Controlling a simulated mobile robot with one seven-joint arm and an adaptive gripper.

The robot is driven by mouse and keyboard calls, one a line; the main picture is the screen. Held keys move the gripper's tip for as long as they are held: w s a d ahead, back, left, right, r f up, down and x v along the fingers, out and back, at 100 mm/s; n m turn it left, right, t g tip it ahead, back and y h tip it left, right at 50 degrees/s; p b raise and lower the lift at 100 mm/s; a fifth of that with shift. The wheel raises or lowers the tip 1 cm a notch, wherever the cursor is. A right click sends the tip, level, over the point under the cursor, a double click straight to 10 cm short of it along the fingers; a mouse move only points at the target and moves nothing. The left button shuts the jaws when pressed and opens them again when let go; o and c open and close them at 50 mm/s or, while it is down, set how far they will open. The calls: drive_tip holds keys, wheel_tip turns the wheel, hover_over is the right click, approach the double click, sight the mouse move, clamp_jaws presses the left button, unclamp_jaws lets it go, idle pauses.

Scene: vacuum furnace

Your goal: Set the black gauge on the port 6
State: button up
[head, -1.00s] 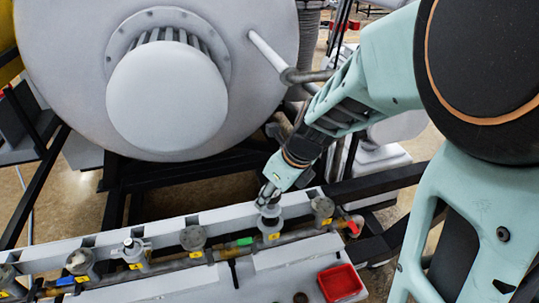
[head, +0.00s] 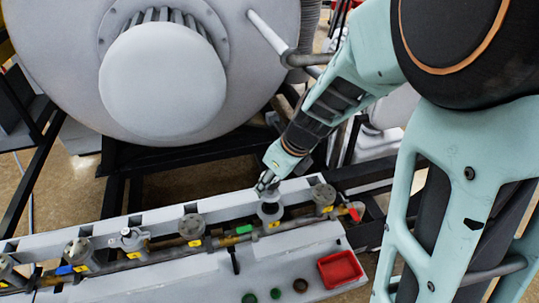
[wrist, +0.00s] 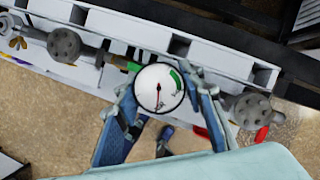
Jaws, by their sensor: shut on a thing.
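My gripper (head: 266,187) is shut on the black gauge (wrist: 158,90). In the wrist view the gauge has a white dial, a black rim, a green arc and a red needle, with a finger on each side. In the head view my gripper is right above or at a grey port (head: 270,213) with a yellow tag, near the right end of the pipe row. The fingers mostly hide the gauge there. I cannot tell whether the gauge touches the port, and the tag numbers are too small to read.
More capped ports (head: 192,228) stand along the pipe, with one close on the right (head: 323,196). Green (head: 243,229), red and blue handles lie between them. A red tray (head: 340,268) is on the front ledge. The large furnace vessel (head: 160,90) stands behind.

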sight(278, 183)
drive_tip(key=shift+f, duration=0.75)
drive_tip(key=shift+f+b, duration=1.85)
drive_tip(key=shift+b, duration=0.3)
drive_tip(key=o, duration=1.5)
drive_tip(key=shift+c, duration=0.2)
drive_tip(key=shift+v, duration=3.75)
